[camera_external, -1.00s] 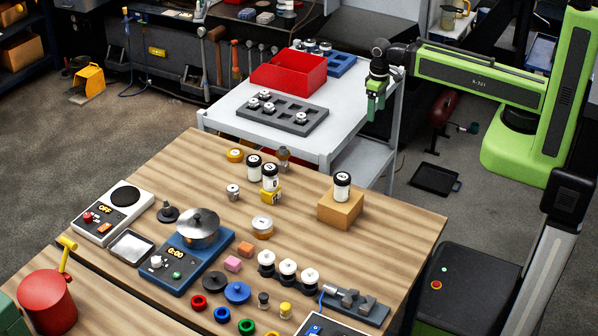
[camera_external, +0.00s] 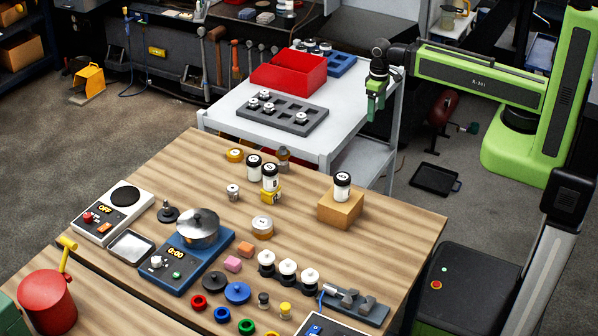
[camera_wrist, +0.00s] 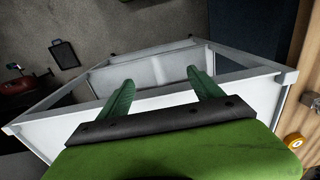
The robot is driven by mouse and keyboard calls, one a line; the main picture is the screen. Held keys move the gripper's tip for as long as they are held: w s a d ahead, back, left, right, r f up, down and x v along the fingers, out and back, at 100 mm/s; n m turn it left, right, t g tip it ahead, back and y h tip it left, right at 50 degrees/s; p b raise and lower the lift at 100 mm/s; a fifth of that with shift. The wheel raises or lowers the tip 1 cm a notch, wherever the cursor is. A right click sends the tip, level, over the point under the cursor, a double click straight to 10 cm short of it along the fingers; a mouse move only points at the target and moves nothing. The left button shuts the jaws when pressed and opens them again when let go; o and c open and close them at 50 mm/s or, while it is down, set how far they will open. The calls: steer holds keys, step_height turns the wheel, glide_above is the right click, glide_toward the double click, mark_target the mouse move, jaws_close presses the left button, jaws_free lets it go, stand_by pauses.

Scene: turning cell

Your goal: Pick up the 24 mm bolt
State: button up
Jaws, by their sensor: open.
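No marking of 24 mm is readable, so I cannot tell which piece is the 24 mm bolt. Several small metal pieces with pale tops (camera_external: 301,118) sit in the dark grey slotted tray (camera_external: 285,129) on the white cart. A similar small metal piece (camera_external: 233,191) stands alone on the wooden table. My gripper (camera_external: 375,107) hangs at the right edge of the cart, to the right of the tray and apart from it. In the wrist view my gripper (camera_wrist: 161,76) has its two green fingers spread and nothing between them.
A red bin (camera_external: 289,75) and a blue tray (camera_external: 341,65) stand at the back of the white cart (camera_external: 225,117). The wooden table (camera_external: 330,245) in front is crowded with jars, scales and coloured rings. The cart's frame also shows in the wrist view (camera_wrist: 170,103).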

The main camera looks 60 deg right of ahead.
steer(key=shift+c, duration=0.8)
